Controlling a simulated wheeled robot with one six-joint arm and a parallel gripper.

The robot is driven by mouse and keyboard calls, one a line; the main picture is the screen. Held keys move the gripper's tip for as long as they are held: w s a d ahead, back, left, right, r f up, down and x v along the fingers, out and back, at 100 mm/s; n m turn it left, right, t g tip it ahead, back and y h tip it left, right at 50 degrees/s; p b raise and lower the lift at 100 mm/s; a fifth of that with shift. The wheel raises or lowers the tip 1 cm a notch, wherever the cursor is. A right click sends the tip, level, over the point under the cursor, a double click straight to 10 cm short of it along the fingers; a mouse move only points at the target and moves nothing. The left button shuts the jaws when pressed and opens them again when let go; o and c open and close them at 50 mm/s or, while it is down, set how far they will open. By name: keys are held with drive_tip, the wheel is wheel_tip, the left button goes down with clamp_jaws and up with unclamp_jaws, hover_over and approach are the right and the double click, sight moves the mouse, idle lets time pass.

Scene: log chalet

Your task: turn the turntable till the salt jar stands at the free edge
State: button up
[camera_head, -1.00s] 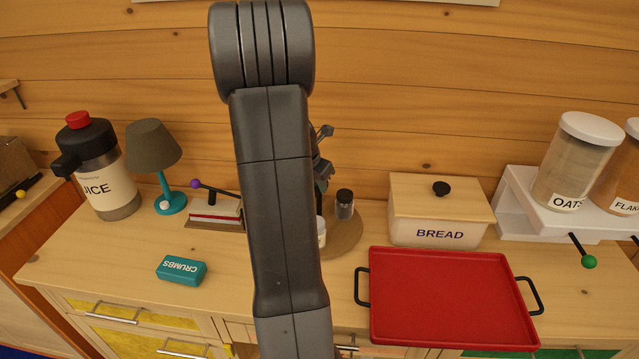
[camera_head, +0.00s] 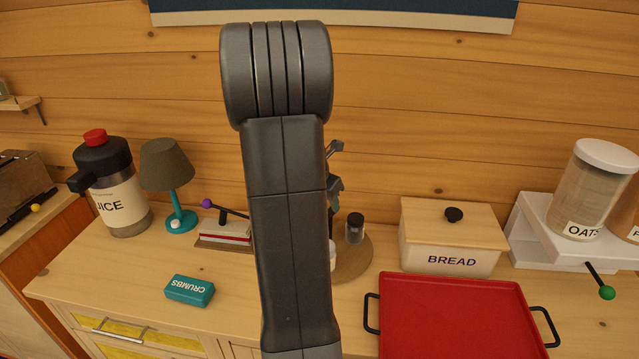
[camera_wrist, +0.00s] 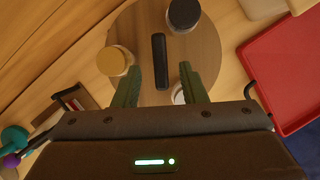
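The turntable (camera_wrist: 205,65) is a round wooden disc; its right part (camera_head: 362,262) shows beside my arm in the head view. On it stand a dark-lidded jar (camera_wrist: 183,14), also in the head view (camera_head: 355,229), a jar with a tan lid (camera_wrist: 113,61), and a whitish jar (camera_wrist: 179,96) partly behind a finger. No label is readable, so I cannot tell which is salt. A black upright bar (camera_wrist: 160,62) stands near the disc's middle. My gripper (camera_wrist: 160,72) is open above the disc, its green fingers on either side of the bar in the picture; contact cannot be told.
A red tray (camera_head: 455,315) and a bread box (camera_head: 450,245) stand right of the turntable. A teal crumbs box (camera_head: 190,290), a lamp (camera_head: 167,170) and a juice jug (camera_head: 120,200) are to the left. A wooden wall is behind.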

drive_tip(key=v, duration=1.1)
drive_tip(key=shift+b, duration=0.35)
drive_tip(key=shift+f, duration=0.2)
drive_tip(key=p+x, duration=0.1)
drive_tip(key=x, duration=1.2)
drive_tip(key=shift+w+d+f, duration=0.15)
drive_tip(key=shift+f, duration=0.15)
